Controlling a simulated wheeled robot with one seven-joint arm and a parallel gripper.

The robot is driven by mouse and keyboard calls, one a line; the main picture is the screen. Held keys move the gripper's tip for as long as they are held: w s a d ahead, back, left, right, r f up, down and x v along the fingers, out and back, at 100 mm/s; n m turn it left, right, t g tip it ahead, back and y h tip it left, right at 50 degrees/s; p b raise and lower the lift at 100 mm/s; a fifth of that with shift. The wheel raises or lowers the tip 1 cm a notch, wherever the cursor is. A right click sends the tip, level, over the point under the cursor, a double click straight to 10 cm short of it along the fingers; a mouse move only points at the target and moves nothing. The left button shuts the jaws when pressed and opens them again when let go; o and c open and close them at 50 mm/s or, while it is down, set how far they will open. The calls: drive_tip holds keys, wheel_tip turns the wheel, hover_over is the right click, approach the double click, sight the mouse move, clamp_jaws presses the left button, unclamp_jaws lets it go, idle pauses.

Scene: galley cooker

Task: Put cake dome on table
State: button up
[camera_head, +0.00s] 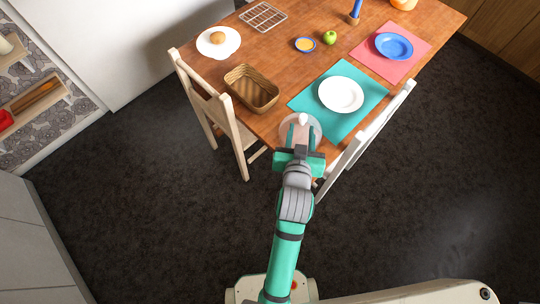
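The cake dome (316,127) is a pale, translucent rounded cover with a light knob on top. It shows at the near corner of the wooden table (283,62). My gripper (301,132) is at the dome's top, with its green fingers on either side of the knob, and appears shut on it. The gripper and wrist hide much of the dome's near side. I cannot tell whether its rim touches the tabletop or is held above it.
A teal mat with a white plate (341,94) lies just right of the dome. A wicker basket (251,88) stands to the left. Bare wood shows between basket and mat.

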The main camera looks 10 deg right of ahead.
drive_tip(key=s+a+f+n+y, duration=0.1)
drive_tip(key=s+a, duration=0.3)
drive_tip(key=s, duration=0.5)
drive_tip(key=s+a+f+n+t+y, duration=0.1)
drive_tip(key=s+a, duration=0.4)
drive_tip(key=s, duration=0.4)
drive_tip(key=s+a+f+n+t+y, duration=0.1)
drive_tip(key=s+a, duration=0.3)
drive_tip(key=s, duration=0.5)
drive_tip(key=shift+s+a+f+y, duration=0.2)
drive_tip(key=shift+a+f+y, duration=0.1)
drive_tip(key=shift+a+y, duration=0.1)
